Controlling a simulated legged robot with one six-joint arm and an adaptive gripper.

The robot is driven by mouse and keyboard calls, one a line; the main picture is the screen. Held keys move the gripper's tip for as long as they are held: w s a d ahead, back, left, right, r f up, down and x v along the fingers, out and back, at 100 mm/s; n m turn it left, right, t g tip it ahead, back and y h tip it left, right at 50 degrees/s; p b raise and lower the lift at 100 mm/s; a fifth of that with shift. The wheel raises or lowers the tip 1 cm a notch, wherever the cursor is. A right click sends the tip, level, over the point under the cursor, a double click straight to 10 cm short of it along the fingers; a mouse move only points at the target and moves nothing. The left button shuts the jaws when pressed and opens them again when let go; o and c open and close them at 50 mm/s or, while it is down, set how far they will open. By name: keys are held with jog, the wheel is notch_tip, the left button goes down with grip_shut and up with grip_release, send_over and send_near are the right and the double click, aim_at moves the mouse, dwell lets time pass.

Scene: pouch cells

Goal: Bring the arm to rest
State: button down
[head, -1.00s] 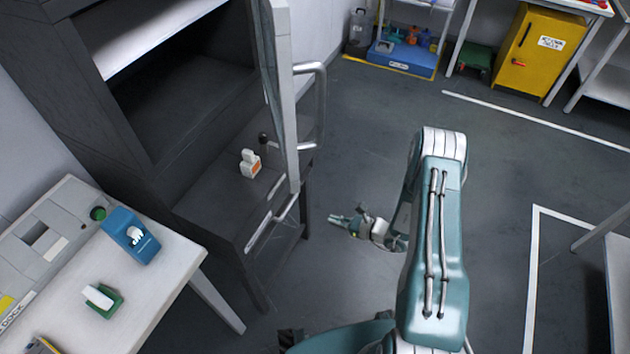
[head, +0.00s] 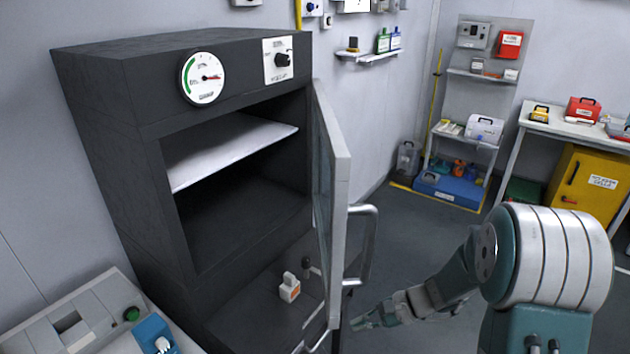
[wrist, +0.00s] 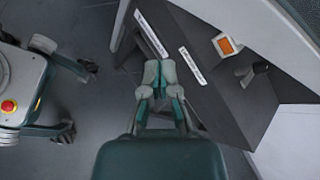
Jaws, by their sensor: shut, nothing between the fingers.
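My gripper (head: 362,321) is at the end of my teal and grey arm, low beside the open door of the dark cabinet. In the wrist view my gripper (wrist: 160,76) shows its two fingers together with nothing between them. The fingers are close to the lower edge of the open door in that view; I cannot tell whether they touch it. My arm (head: 440,290) reaches down and to the left from a large shoulder joint at the right.
The cabinet (head: 95,130) stands open, its door (head: 335,190) and handle (head: 368,245) jutting toward my arm. A yellow cabinet (head: 585,180) stands at the back right. Open floor (head: 415,235) lies between.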

jog(key=s+d+r+n+t+h, duration=0.2)
jog(key=s+r+n+h, duration=0.3)
jog(key=s+r, duration=0.4)
jog(key=s+d+r+n+t+h, duration=0.3)
jog(key=s+r+n+h, duration=0.3)
jog(key=s+r, duration=0.3)
jog(key=shift+s+d+r+n, duration=0.2)
jog(key=shift+r+n, duration=0.3)
jog(key=shift+r, duration=0.25)
